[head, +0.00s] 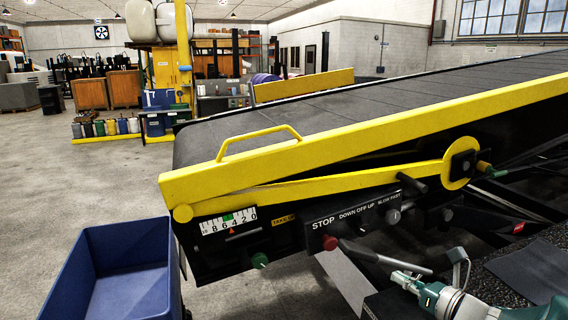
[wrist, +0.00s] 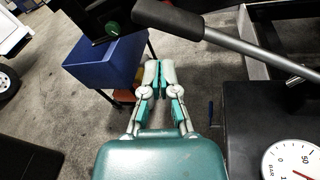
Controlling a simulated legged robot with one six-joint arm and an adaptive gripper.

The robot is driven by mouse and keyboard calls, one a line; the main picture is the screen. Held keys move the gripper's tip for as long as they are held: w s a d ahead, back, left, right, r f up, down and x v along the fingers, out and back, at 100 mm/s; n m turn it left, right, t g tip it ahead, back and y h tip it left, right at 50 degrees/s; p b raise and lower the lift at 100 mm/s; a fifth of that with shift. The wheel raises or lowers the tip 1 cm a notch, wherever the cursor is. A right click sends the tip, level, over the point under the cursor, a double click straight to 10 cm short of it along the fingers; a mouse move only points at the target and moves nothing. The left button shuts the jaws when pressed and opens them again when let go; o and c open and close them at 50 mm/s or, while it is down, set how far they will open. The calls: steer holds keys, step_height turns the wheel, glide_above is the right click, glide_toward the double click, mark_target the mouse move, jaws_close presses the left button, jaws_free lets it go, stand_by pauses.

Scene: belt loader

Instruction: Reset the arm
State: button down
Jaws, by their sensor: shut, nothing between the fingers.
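My teal and white arm (head: 462,302) shows at the bottom right of the head view, in front of the belt loader. My gripper (head: 400,279) is at its left end, near a dark-handled lever on the loader's side. In the wrist view my gripper (wrist: 160,72) points away from the camera with its fingers together and nothing held between them. The floor shows beyond the fingertips. A grey lever with a black grip (wrist: 200,27) crosses the upper right of that view, seemingly apart from the fingers.
The belt loader's yellow rail (head: 350,135) spans the head view. A blue bin (head: 125,235) stands at lower left and shows in the wrist view (wrist: 95,68). A gauge (wrist: 291,160) is at lower right. Floor at left is clear.

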steer(key=s+a+f+n+g+h, duration=0.1)
steer(key=s+a+f+n+g, duration=0.1)
steer(key=s+a+n+g, duration=1.25)
steer(key=s+d+n+t+h, duration=0.6)
steer(key=n+h, duration=0.2)
steer(key=n, duration=0.9)
steer(key=shift+d+r, duration=0.3)
steer(key=shift+r, duration=0.15)
steer(key=shift+d+n, duration=0.1)
steer(key=shift+n, duration=0.15)
